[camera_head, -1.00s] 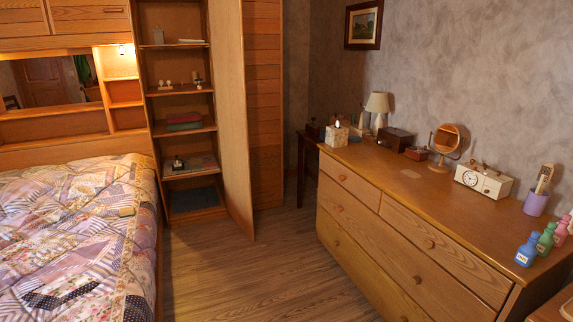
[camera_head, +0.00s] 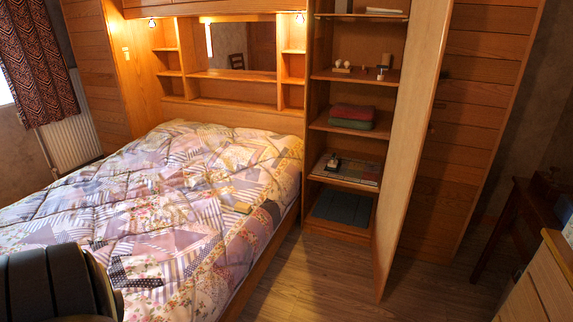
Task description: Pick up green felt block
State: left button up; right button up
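A green block-like item (camera_head: 350,124) lies on a middle shelf of the open tall cabinet, directly under a red folded-looking item (camera_head: 353,112). I cannot tell from here whether it is felt. Neither of my grippers is in view. A dark rounded part at the lower left looks like my own left arm, with no fingertips showing.
The tall cabinet's open door (camera_head: 412,150) stands to the right of the shelves. The quilted bed (camera_head: 150,200) fills the left, its edge close to the cabinet. A strip of wooden floor (camera_head: 320,280) is clear before the cabinet. A dresser (camera_head: 540,285) stands at the lower right.

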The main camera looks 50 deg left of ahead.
aim_at(241, 208)
jog(key=u, duration=0.45)
jog(key=i, duration=1.85)
jog(key=u, duration=2.1)
jog(key=i, duration=0.95)
jog(key=u, duration=0.9)
jog(key=i, duration=0.25)
jog(key=u, duration=0.2)
